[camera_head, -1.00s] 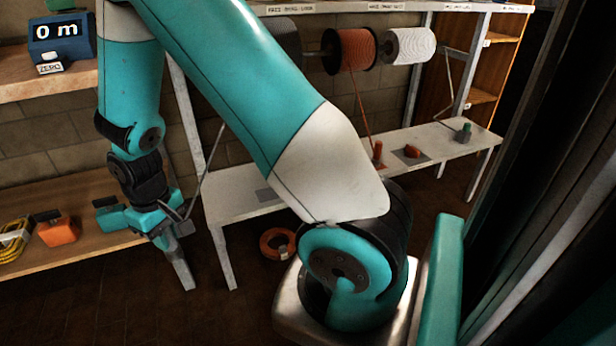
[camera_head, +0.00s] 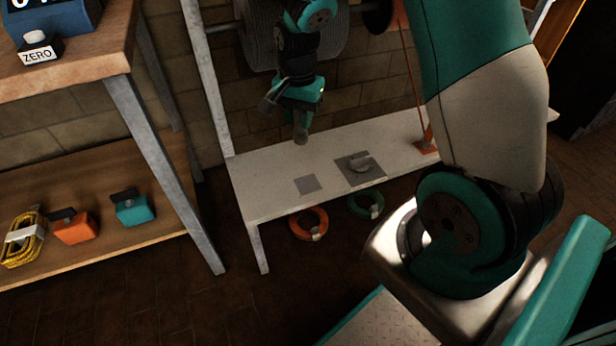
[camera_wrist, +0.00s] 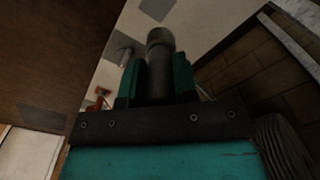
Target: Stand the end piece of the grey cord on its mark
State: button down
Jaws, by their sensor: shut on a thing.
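My gripper (camera_head: 300,118) hangs over the left part of the white bench, with its fingers pointing down. In the wrist view its two teal fingers (camera_wrist: 158,78) are shut on a grey, round-ended end piece (camera_wrist: 160,45). The end piece also shows in the head view (camera_head: 301,134), above the bench top and apart from it. A plain grey square mark (camera_head: 308,184) lies bare on the bench below. A darker square mark (camera_head: 352,177) to its right has a small grey piece (camera_head: 361,162) lying on it. I cannot clearly make out the grey cord.
A large grey spool (camera_head: 325,40) hangs behind my gripper. An orange cord runs down to an orange piece (camera_head: 425,145) on the bench (camera_head: 262,190). Orange (camera_head: 309,224) and green (camera_head: 366,204) rings lie on the floor. A table leg (camera_head: 165,170) stands left.

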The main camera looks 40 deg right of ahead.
jog(key=d+r+m, duration=0.1)
jog(key=r+m, duration=0.1)
jog(key=m, duration=0.1)
jog(key=shift+w+d+r+m+p, duration=0.1)
jog(key=shift+d+r+m+p, duration=0.2)
jog(key=shift+d+r+p, duration=0.1)
jog(key=shift+m, duration=0.6)
jog(key=f+b, duration=0.3)
jog(key=f, duration=0.7)
jog(key=f+b, duration=0.3)
jog(key=f, duration=0.6)
jog(key=shift+d+f+b, duration=0.2)
jog(key=shift+f+b, duration=0.15)
jog(key=shift+f, duration=0.05)
jog(key=shift+f, duration=0.25)
jog(key=c, duration=0.9)
grip_release()
jog(key=shift+r, duration=0.1)
jog(key=shift+r, duration=0.1)
